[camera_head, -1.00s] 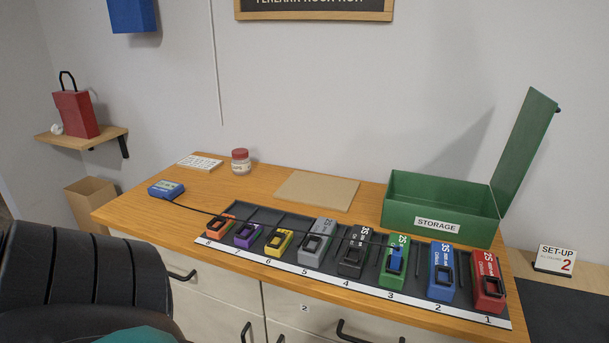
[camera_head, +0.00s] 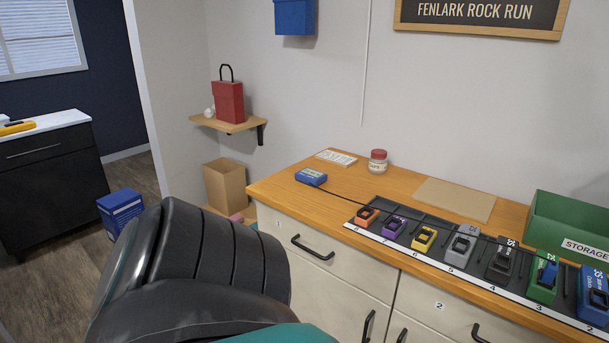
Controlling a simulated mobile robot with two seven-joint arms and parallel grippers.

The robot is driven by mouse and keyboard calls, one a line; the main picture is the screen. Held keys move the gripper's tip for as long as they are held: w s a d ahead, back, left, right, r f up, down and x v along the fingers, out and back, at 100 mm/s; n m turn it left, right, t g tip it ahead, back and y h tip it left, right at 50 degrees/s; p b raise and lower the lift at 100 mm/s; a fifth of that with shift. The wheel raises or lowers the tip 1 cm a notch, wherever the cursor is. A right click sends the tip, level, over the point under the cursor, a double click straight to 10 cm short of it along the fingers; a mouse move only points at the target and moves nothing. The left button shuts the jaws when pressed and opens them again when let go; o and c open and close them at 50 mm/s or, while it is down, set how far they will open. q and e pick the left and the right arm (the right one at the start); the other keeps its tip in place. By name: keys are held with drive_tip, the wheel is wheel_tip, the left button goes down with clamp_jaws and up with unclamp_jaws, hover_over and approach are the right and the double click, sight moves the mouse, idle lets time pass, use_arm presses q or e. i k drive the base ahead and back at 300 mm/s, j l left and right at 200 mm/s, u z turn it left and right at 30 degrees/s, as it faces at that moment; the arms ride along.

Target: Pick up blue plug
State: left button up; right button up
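The blue plug (camera_head: 549,272) stands in the green battery (camera_head: 541,285) in the tray on the wooden bench, at the right of the view. A dark cable runs from it leftward across the bench to a small blue box (camera_head: 311,177) near the bench's left end. A large black ribbed part, which looks like my own arm, fills the lower left. Neither gripper shows in the view.
The black tray (camera_head: 405,215) holds several coloured batteries in numbered slots. A green storage box (camera_head: 555,222) stands behind it, cut off at right. A jar (camera_head: 378,161) and a brown board (camera_head: 455,198) lie at the back. Floor shows at left.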

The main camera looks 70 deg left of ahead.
sight(548, 274)
drive_tip(key=k+u, duration=0.15)
drive_tip(key=u, duration=1)
drive_tip(key=i+j+u, duration=0.2)
drive_tip(key=j, duration=0.2)
drive_tip(key=i+j+u, duration=0.2)
drive_tip(key=i+j, duration=0.45)
drive_tip(key=j, duration=0.25)
drive_tip(key=i+j, duration=0.25)
drive_tip(key=j+z, duration=0.1)
drive_tip(key=z, duration=1.9)
